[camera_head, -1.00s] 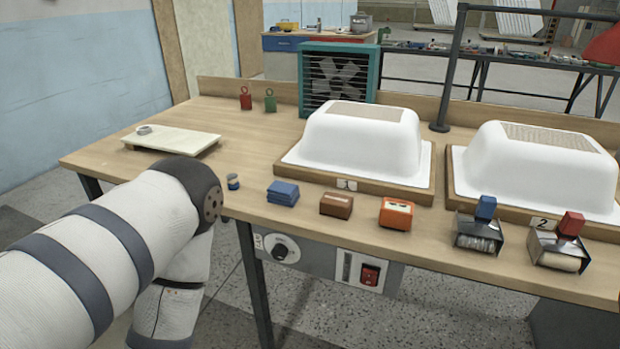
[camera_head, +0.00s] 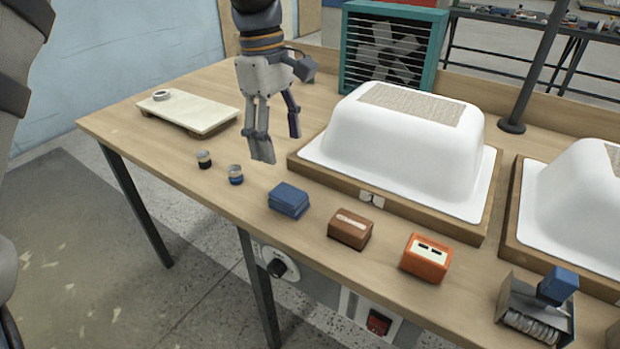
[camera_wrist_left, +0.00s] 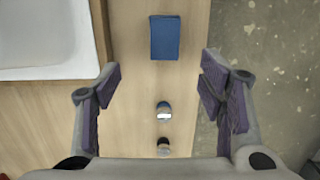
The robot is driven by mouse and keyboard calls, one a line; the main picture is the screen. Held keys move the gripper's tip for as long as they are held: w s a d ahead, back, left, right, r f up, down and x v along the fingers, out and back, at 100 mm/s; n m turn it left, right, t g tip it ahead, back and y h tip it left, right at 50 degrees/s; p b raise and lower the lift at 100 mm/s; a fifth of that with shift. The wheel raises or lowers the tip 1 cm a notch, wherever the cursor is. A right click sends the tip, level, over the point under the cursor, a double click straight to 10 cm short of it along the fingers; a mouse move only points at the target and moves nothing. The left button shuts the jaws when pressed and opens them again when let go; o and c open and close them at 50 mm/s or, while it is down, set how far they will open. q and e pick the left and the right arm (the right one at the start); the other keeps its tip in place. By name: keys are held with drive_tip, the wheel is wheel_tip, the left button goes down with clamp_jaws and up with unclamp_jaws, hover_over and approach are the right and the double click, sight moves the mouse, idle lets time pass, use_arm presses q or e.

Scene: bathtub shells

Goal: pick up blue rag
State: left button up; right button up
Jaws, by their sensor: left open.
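The blue rag (camera_head: 289,200) is a small folded stack lying flat near the front edge of the wooden table (camera_head: 200,98). It also shows at the top middle of the left wrist view (camera_wrist_left: 165,37). My left gripper (camera_head: 276,148) hangs above the table, fingers pointing down, open and empty. It is behind and slightly left of the rag, apart from it. In the left wrist view the rag lies beyond the fingertips (camera_wrist_left: 155,72), roughly between their lines. My right gripper is not in view.
Two small jars (camera_head: 236,174) (camera_head: 204,159) stand left of the rag. A brown block (camera_head: 350,229) and an orange box (camera_head: 425,257) sit to its right. A white tub shell (camera_head: 395,140) on a wooden base stands behind. A pale board (camera_head: 195,112) lies at the back left.

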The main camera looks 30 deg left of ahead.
use_arm(q)
hover_over(288, 193)
drive_tip(key=a, duration=0.1)
drive_tip(key=f, duration=0.4)
drive_tip(key=shift+s+f, duration=0.3)
drive_tip(key=shift+f, duration=0.1)
drive_tip(key=f, duration=0.4)
drive_tip(key=d+f, duration=0.1)
drive_tip(key=f, duration=0.1)
drive_tip(key=shift+w+f, duration=0.3)
drive_tip(key=shift+f, duration=0.05)
drive_tip(key=c, duration=1.2)
